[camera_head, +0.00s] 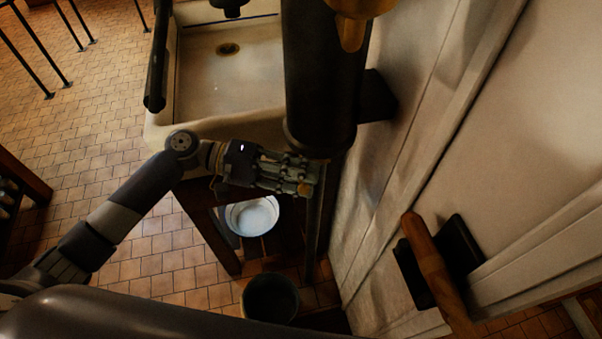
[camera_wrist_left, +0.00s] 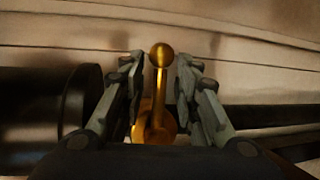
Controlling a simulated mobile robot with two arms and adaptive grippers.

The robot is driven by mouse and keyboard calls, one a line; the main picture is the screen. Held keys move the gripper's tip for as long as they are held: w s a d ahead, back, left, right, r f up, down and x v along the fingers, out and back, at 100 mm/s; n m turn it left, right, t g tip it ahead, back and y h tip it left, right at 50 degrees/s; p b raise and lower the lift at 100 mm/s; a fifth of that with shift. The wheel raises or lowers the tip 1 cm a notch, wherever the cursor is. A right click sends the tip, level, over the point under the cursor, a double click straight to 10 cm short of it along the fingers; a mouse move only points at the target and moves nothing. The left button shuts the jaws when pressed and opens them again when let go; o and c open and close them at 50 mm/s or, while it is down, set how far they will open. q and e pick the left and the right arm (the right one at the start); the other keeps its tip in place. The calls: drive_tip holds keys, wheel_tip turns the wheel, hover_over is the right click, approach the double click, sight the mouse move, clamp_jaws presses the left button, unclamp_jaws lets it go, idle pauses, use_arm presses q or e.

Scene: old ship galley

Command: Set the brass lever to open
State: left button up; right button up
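The brass lever (camera_wrist_left: 160,85) shows in the left wrist view as an upright rod with a round ball knob on top and a thicker brass base. My left gripper (camera_wrist_left: 159,82) is open. Its two fingers stand on either side of the rod, with a visible gap on each side. In the head view the left gripper (camera_head: 308,180) is just below the lower end of a thick dark cylinder (camera_head: 320,90). There the lever is mostly hidden by the fingers and the cylinder. My right gripper is in neither view.
A brass fitting (camera_head: 352,22) sits on the cylinder's upper part. A pale sink (camera_head: 205,85) stands behind the gripper. A white basin (camera_head: 252,215) and a dark bucket (camera_head: 270,298) are below. A pale wall (camera_head: 400,130) with a wooden handle (camera_head: 437,268) is at right.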

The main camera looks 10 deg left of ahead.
sight(300, 182)
use_arm(q)
clamp_jaws()
drive_tip(key=shift+f, duration=0.1)
drive_tip(key=f+m+b, duration=0.1)
drive_tip(key=m+t+y+b, duration=0.1)
drive_tip(key=shift+w+a+f+m, duration=0.1)
drive_tip(key=shift+w+f+m, duration=0.05)
drive_tip(key=shift+f+m, duration=0.25)
drive_tip(key=shift+w+a+f+m+t+y+b, duration=0.15)
drive_tip(key=shift+f+m+t+y+b, duration=0.15)
drive_tip(key=shift+m+b, duration=0.2)
drive_tip(key=shift+w+d+f+m+t+y+b, duration=0.1)
drive_tip(key=shift+w+f+m+t+y+b, duration=0.1)
drive_tip(key=shift+m+t+y+b, duration=0.3)
drive_tip(key=shift+a, duration=0.1)
unclamp_jaws()
